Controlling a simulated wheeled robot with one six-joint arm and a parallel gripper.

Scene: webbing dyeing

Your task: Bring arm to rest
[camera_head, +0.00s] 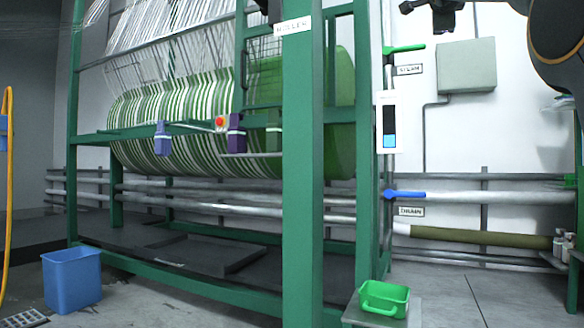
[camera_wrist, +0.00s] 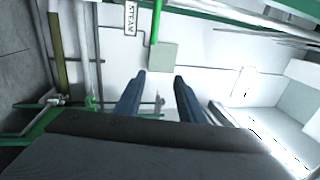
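My gripper (camera_wrist: 160,78) shows in the wrist view with its two dark blue fingers apart and nothing between them. Beyond the fingertips is the white wall with a grey-green box (camera_wrist: 163,57), which looks some way off. In the head view, dark parts of my arm hang in the top right corner, raised well above the floor. The gripper's fingers cannot be made out in the head view.
A green frame (camera_head: 302,170) holds a large roll of green-and-white striped webbing (camera_head: 180,120). A blue bucket (camera_head: 72,278) stands at lower left. A green tray (camera_head: 385,299) rests on a small stand at the front. Pipes (camera_head: 480,193) run along the wall. Floor at right is clear.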

